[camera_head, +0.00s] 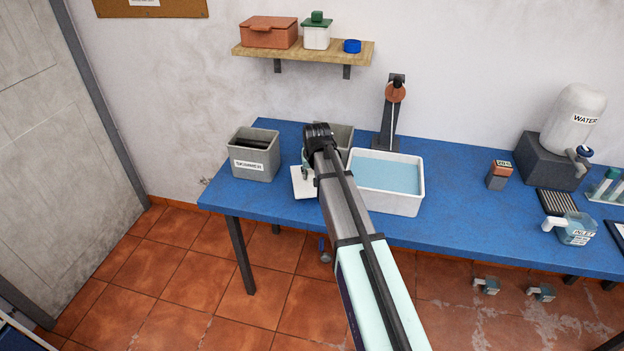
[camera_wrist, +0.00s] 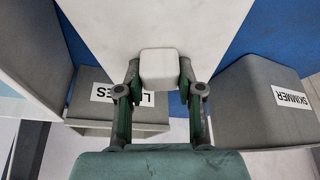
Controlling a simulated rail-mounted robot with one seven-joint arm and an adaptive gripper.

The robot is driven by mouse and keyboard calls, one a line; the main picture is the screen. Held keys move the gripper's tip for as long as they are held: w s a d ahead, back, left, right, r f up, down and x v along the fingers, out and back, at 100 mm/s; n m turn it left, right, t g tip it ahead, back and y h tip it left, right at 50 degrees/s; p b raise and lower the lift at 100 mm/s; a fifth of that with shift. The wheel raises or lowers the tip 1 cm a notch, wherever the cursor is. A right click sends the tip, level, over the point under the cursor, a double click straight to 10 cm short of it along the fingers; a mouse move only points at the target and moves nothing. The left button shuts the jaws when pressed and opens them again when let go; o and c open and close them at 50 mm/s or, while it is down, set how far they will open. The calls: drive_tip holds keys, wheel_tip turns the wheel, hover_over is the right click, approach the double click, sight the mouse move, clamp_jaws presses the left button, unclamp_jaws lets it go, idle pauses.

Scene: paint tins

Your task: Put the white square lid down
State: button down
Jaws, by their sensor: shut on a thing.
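The white square lid (camera_head: 303,186) is at my gripper, over the left part of the blue table (camera_head: 279,214), near its front edge. In the wrist view the lid (camera_wrist: 150,25) fills the upper middle, with its white block-shaped knob (camera_wrist: 159,69) between the fingers. My gripper (camera_wrist: 159,82) is shut on that knob. In the head view my arm hides most of the gripper and part of the lid. I cannot tell whether the lid touches the table.
A grey SKIMMER bin (camera_head: 254,160) stands left of the lid. Another grey bin (camera_head: 346,135) is behind my arm, its label partly covered in the wrist view. A white basin of water (camera_head: 393,203) stands to the right. A wooden shelf (camera_head: 357,53) hangs above.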

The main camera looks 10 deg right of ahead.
drive_tip(key=shift+f+p, duration=0.3)
drive_tip(key=shift+f, duration=1.3)
drive_tip(key=shift+f, duration=0.2)
drive_tip(key=c, duration=0.7)
unclamp_jaws()
drive_tip(key=shift+r, duration=0.1)
drive_tip(key=b+v, duration=0.2)
drive_tip(key=v, duration=1)
drive_tip(key=shift+r, duration=0.15)
